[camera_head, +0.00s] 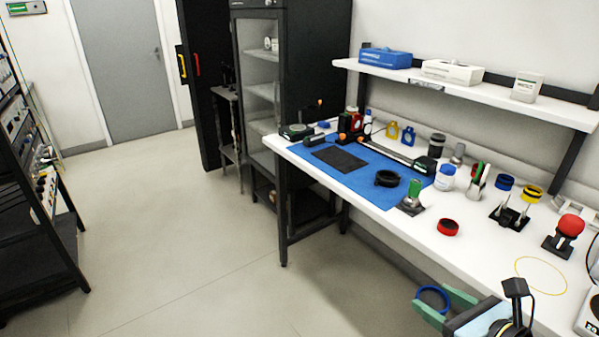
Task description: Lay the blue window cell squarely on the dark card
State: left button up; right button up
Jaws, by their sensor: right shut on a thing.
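My right gripper (432,299) is at the bottom right, in front of the bench. Its green fingers are shut on the blue window cell (423,289), a ring with a blue rim. The cell is held in the air, clear of the bench's front edge. The dark card (339,159) lies flat on the left part of the blue mat (372,189), well away from the gripper, and nothing is on it. My left gripper is not in view.
A black ring (387,179) lies on the mat right of the card. A red ring (447,227) and a green-topped mount (413,194) stand near the bench's front edge. Mounted blue and yellow rings (532,193) stand farther right. A shelf (456,83) overhangs the back.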

aim_at(339, 158)
jog(key=u, duration=0.7)
jog(key=i, duration=0.9)
jog(key=u, duration=0.4)
jog(key=i, duration=1.5)
jog(key=z, duration=1.5)
jog(key=i, duration=0.65)
jog(key=z, duration=0.7)
